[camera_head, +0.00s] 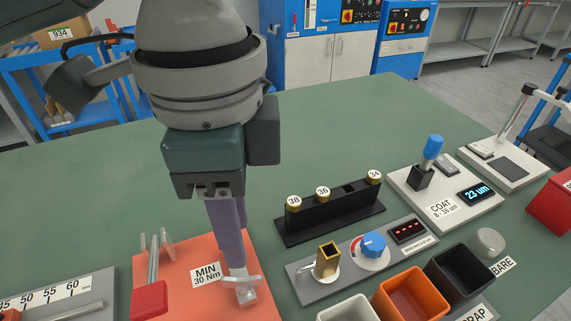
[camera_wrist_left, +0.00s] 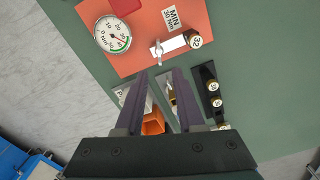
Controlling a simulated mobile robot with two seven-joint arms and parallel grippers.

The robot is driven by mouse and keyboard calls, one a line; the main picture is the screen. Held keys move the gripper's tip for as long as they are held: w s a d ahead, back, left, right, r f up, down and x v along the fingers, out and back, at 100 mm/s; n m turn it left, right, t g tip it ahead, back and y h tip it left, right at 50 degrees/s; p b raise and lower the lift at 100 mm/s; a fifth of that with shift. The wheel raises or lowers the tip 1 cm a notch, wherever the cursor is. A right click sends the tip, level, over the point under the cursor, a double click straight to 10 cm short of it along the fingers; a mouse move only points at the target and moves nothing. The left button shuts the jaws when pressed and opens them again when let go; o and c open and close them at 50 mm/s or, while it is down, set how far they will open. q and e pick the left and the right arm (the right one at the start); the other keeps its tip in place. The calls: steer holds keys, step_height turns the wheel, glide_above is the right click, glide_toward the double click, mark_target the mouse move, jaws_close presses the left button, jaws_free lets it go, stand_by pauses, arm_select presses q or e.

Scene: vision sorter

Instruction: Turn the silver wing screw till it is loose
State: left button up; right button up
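The silver wing screw (camera_head: 242,284) is at the front right of the orange-red plate (camera_head: 185,300), partly overlapped by my left fingers in the head view. In the left wrist view the wing screw (camera_wrist_left: 157,50) stands upright beside a white bar, just beyond my fingertips. My left gripper (camera_head: 236,266) points down with purple fingers above the screw. In the wrist view the left gripper (camera_wrist_left: 160,73) has its two fingers apart with nothing between the tips. I cannot tell whether a finger touches the wings. My right gripper is not in view.
To the right stand a black plug rack (camera_head: 330,214), a blue-knob panel (camera_head: 372,246) and open bins (camera_head: 412,294).

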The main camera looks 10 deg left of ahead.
mark_target(245, 278)
arm_select(q)
step_height(245, 278, down, 8)
steer(key=shift+f+b, duration=0.25)
steer(key=shift+b, duration=0.65)
jaws_close()
